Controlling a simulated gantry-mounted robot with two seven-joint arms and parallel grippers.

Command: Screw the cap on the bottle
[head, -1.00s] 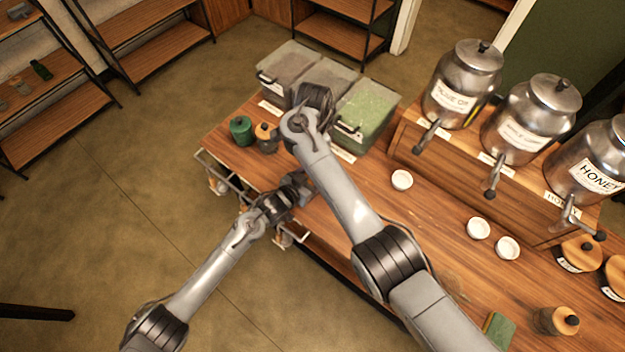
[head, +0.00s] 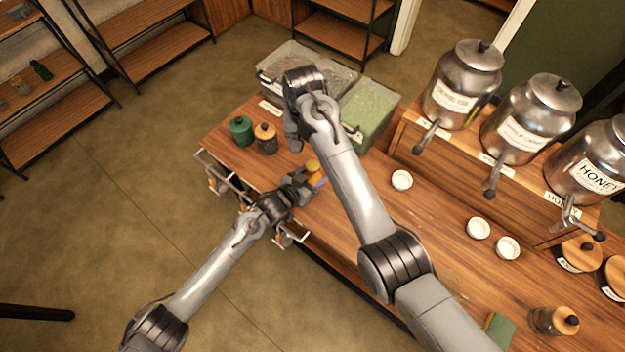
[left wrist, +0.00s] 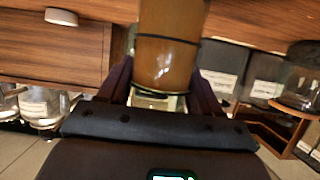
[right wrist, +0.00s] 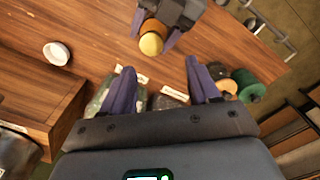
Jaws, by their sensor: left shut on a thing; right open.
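My left gripper (head: 304,186) is shut on an amber bottle (left wrist: 165,62), which fills the space between its fingers in the left wrist view. The bottle shows a dark line across its body. In the right wrist view its rounded orange-yellow top (right wrist: 151,44) faces the camera, and this top also shows in the head view (head: 313,166). I cannot tell whether that top is a cap or how it is seated. My right gripper (right wrist: 160,68) is open and empty, a short way from the bottle. In the head view its fingers are partly hidden by its arm.
White cups (head: 402,180) stand on the counter (head: 400,235). Metal dispensers (head: 465,85) stand at the right. A rail runs along the front edge.

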